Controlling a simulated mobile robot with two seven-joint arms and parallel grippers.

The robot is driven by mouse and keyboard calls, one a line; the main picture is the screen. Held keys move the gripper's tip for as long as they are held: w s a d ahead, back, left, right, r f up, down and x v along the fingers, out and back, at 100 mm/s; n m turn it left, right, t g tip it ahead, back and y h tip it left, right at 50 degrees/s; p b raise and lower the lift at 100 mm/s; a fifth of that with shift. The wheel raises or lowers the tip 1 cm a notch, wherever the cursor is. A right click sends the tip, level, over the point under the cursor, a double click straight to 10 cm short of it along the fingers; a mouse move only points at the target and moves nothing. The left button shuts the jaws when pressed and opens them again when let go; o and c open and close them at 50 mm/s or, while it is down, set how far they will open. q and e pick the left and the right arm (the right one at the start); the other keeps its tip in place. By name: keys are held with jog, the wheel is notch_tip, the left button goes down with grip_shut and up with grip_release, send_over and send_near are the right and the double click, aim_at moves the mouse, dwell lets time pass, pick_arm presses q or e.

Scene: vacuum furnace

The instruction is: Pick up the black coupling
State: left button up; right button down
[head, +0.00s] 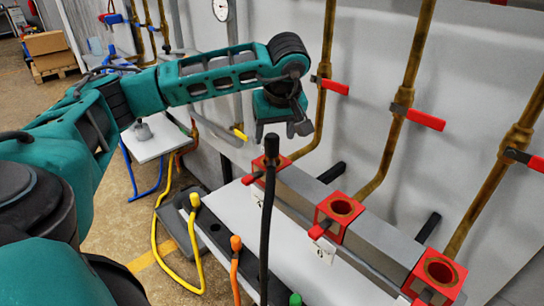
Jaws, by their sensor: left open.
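The black coupling (271,146) stands upright on top of a black hose (265,225), which runs down to the bottom of the picture. In the picture the coupling overlaps the leftmost red socket block (279,163); I cannot tell whether they touch. My left gripper (281,131) is open and points down, just above and behind the coupling in the picture. Its fingers are apart and hold nothing; whether they straddle the coupling is unclear. My right gripper is not in view.
Two more red sockets (340,207) (438,271) line the grey rail. Brass pipes (400,100) with red-handled valves (425,120) rise behind. A small white table (155,140) stands left.

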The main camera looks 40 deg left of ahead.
aim_at(271, 145)
pick_arm(q)
jog(key=x, duration=0.5)
jog(key=shift+s+f, duration=0.1)
jog(key=shift+f, duration=0.1)
jog(key=c, duration=1.2)
jog(key=shift+r, duration=0.1)
grip_shut()
jog(key=shift+r, duration=0.1)
